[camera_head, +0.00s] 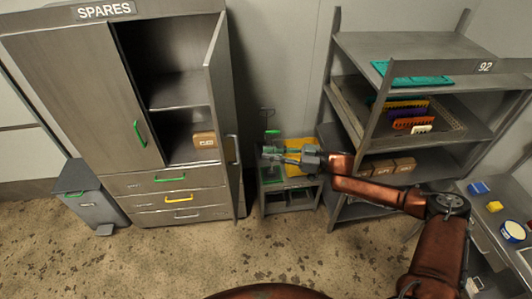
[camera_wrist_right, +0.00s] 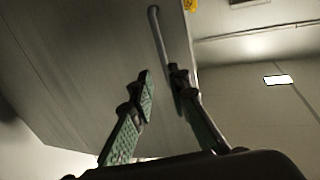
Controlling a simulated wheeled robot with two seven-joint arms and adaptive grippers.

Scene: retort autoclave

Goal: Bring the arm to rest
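My right arm (camera_head: 385,192) reaches in from the right in the head view, bent at the elbow. My right gripper (camera_head: 268,153) points left, just to the right of the cabinet's open right door (camera_head: 218,100). In the right wrist view the gripper's two fingers (camera_wrist_right: 162,88) are apart with nothing seen between their pads. The door's bar handle (camera_wrist_right: 158,32) is just beyond the fingertips in that view; whether the right finger touches it I cannot tell. My left gripper is not in view.
The grey SPARES cabinet (camera_head: 75,85) holds a small box (camera_head: 205,141). A small stand (camera_head: 272,187) with a yellow item (camera_head: 300,160) is below my gripper. A shelf rack (camera_head: 345,120) stands behind my forearm; a worktop (camera_head: 485,215) lies at right. The floor in front is clear.

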